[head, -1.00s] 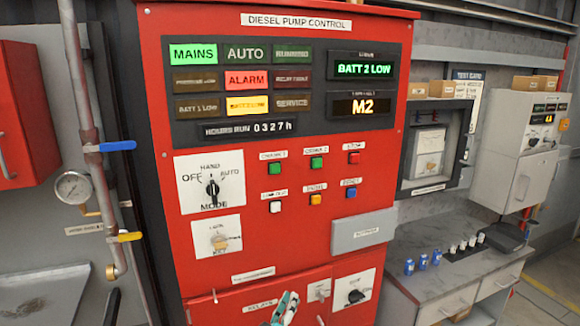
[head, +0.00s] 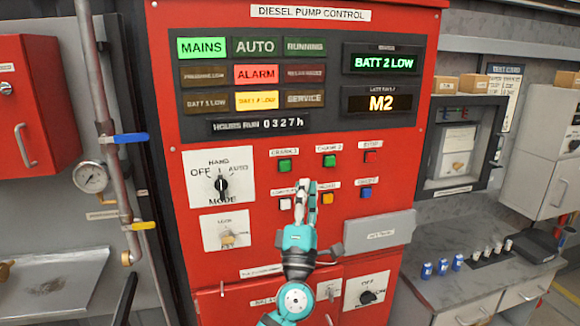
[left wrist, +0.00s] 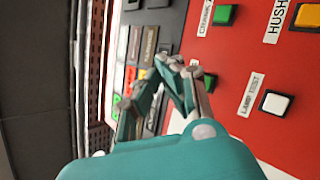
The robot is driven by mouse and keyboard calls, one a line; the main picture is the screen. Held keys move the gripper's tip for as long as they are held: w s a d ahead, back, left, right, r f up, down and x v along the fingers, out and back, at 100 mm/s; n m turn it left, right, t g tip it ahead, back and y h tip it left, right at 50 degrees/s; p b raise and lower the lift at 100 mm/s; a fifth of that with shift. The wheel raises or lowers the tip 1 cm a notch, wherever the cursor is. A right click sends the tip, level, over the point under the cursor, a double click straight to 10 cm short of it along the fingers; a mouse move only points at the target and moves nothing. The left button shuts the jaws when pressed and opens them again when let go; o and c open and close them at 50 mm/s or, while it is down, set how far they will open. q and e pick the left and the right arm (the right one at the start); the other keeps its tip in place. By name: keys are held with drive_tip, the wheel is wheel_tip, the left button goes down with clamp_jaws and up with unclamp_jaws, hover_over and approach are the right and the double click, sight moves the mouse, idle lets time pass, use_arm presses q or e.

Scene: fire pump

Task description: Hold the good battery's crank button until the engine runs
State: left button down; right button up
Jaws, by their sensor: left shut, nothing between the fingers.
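On the red diesel pump panel, the green CRANK 1 button (head: 284,165) and green CRANK 2 button (head: 329,161) sit side by side. The upper display (head: 387,60) reads BATT 2 LOW. The RUNNING lamp (head: 305,46) is dark. My left gripper (head: 306,184) is shut and empty, pointing up in front of the panel, between the white and yellow buttons in the head view. In the left wrist view the fingers (left wrist: 178,66) partly cover CRANK 1 (left wrist: 208,82); CRANK 2 (left wrist: 224,14) is clear of them. No contact can be made out. My right gripper is out of view.
The white LAMP TEST button (head: 286,203), yellow HUSH button (head: 327,198), blue button (head: 366,193) and red button (head: 370,156) are close by. The mode knob (head: 221,184) is to the left. A grey box (head: 380,231) juts out at lower right.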

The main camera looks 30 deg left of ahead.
sight(285, 166)
use_arm(q)
drive_tip(key=shift+w+a+b, duration=0.9)
drive_tip(key=shift+w+a, duration=0.55)
drive_tip(key=shift+a, duration=0.25)
drive_tip(key=shift+w+a+b, duration=0.9)
drive_tip(key=shift+w+a, duration=0.55)
drive_tip(key=shift+a, duration=0.2)
drive_tip(key=shift+a, duration=0.1)
drive_tip(key=shift+w+a, duration=0.2)
drive_tip(key=shift+w, duration=0.05)
